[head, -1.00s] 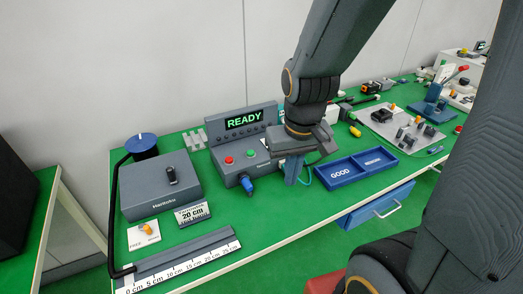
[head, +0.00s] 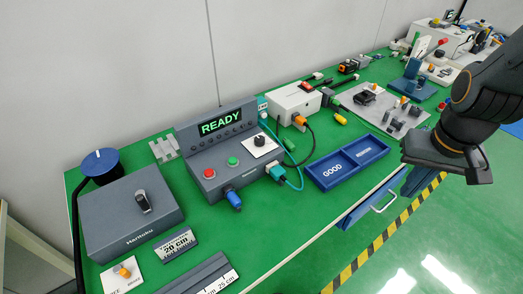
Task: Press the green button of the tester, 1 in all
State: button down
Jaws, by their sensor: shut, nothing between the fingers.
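The tester (head: 184,141) is a dark grey console on the green table, and its raised display reads READY in green. Its green button (head: 232,161) sits on the sloping front panel, between a red button (head: 209,173) on the left and a white dial plate with a black knob (head: 259,145) on the right. Nothing covers the green button. My gripper (head: 478,178) is at the far right, out past the table's front edge and well away from the tester. It is shut and empty; its fingertips are partly hidden by its own body.
A blue plug (head: 234,200) and a teal plug (head: 277,172) with cable stick out at the tester's front. A blue GOOD tray (head: 318,177) lies to its right, a grey Haritoku box (head: 104,222) to its left. A blue drawer with a handle (head: 384,203) is under the table's front edge.

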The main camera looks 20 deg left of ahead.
aim_at(232, 161)
jog(key=k, duration=0.65)
jog(key=u, duration=1.2)
jog(key=i, duration=0.5)
